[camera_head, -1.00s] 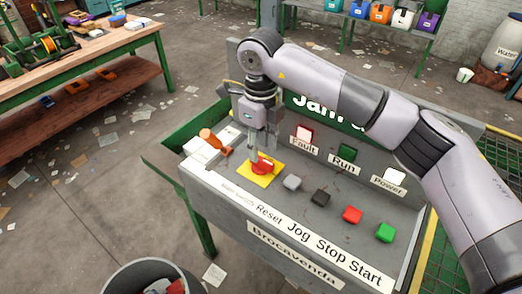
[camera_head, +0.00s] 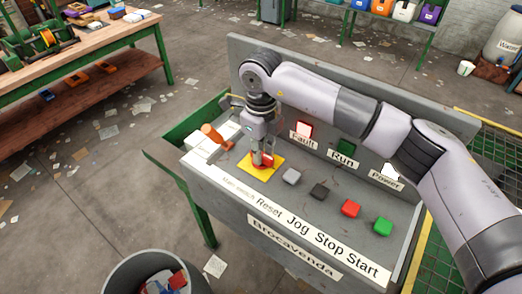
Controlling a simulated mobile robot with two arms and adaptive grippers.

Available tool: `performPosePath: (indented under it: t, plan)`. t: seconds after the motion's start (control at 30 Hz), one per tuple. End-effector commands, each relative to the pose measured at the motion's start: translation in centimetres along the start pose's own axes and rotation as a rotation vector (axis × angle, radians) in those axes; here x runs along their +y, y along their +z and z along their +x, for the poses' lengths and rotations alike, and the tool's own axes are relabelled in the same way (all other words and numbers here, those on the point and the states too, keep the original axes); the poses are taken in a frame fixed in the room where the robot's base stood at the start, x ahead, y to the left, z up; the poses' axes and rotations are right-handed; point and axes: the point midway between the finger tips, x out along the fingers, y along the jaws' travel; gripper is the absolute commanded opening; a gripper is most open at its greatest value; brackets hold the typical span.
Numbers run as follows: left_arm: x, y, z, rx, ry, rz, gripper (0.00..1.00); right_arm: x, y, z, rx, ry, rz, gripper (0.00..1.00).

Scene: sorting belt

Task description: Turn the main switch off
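The main switch is a red knob (camera_head: 265,161) on a yellow plate (camera_head: 254,174) at the left end of the grey control panel (camera_head: 338,222). My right gripper (camera_head: 263,160) points down over the knob, with its fingers at either side of it. The fingers partly hide the knob, and I cannot tell whether they press on it. The Power lamp (camera_head: 390,171) and the Fault lamp (camera_head: 304,130) look pale and bright. The Run lamp (camera_head: 346,147) is dark green. My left gripper is not in view.
Grey (camera_head: 291,176), black (camera_head: 319,190), red (camera_head: 350,208) and green (camera_head: 382,226) buttons stand right of the switch. A white box with an orange-handled item (camera_head: 211,133) lies just left of my gripper. A bin (camera_head: 150,268) stands in front on the floor.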

Motion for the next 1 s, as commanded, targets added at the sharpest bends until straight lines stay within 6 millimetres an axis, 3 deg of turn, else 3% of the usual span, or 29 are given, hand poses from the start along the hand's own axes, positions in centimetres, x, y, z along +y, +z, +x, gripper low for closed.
performPosePath:
  t: [0.17,0.57,0.77,1.0]
  plan:
    - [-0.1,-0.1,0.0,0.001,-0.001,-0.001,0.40,0.0,0.0,0.0,0.000,-0.001,0.000,0.00]
    - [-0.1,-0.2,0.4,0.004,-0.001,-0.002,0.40,-0.1,0.0,0.1,-0.001,-0.002,-0.014,0.00]
    - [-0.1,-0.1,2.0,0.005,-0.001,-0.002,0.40,-0.1,0.0,0.3,-0.001,-0.004,-0.089,0.00]
    - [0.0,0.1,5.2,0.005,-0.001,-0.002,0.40,-0.2,0.0,0.6,-0.001,-0.006,-0.270,0.00]
